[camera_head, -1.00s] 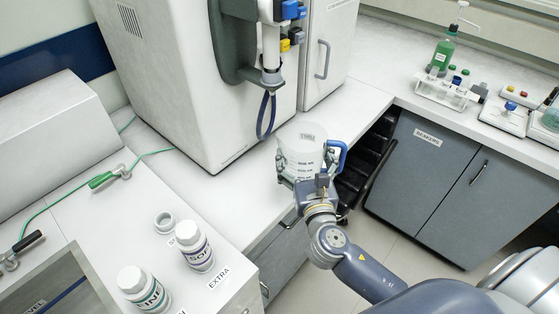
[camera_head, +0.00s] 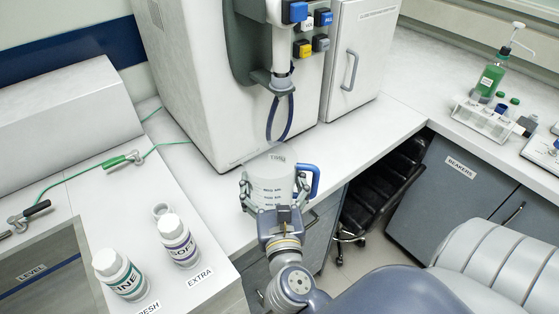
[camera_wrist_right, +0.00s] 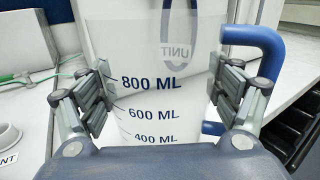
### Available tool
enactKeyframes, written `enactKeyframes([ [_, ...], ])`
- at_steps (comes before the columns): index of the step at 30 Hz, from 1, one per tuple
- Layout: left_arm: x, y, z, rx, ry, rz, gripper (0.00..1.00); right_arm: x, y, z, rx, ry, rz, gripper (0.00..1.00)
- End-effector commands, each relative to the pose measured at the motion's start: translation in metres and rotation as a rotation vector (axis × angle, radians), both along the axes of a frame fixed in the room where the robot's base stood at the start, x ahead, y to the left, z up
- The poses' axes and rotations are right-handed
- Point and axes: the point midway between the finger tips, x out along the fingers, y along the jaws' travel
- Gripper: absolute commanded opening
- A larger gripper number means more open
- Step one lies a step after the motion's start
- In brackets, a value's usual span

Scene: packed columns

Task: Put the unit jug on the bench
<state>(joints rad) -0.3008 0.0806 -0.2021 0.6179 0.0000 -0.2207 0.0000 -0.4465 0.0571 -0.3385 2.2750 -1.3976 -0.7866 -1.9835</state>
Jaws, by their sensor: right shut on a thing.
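The unit jug (camera_head: 272,174) is clear, with volume marks and a blue handle at its right side. My right gripper (camera_head: 272,196) is shut on the jug and holds it upright at the front edge of the white bench (camera_head: 352,138). My left gripper is not in view.
A large white unit (camera_head: 205,90) with a spout and hanging blue hose (camera_head: 280,118) stands behind the jug. A black chair (camera_head: 385,185) sits under the bench. Bare bench lies right of the jug.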

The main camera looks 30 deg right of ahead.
Motion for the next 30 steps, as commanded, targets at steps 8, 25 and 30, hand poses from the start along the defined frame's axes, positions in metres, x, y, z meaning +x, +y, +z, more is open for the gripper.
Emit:
enactKeyframes([
  [8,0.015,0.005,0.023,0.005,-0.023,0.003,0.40,0.056,-0.052,-0.002,-0.004,-0.003,0.000,0.58],
  [25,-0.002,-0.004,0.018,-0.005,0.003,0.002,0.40,0.081,-0.077,-0.045,0.000,0.001,0.001,0.58],
  [30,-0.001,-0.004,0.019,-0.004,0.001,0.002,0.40,0.081,-0.076,-0.045,0.001,-0.002,0.001,0.58],
])
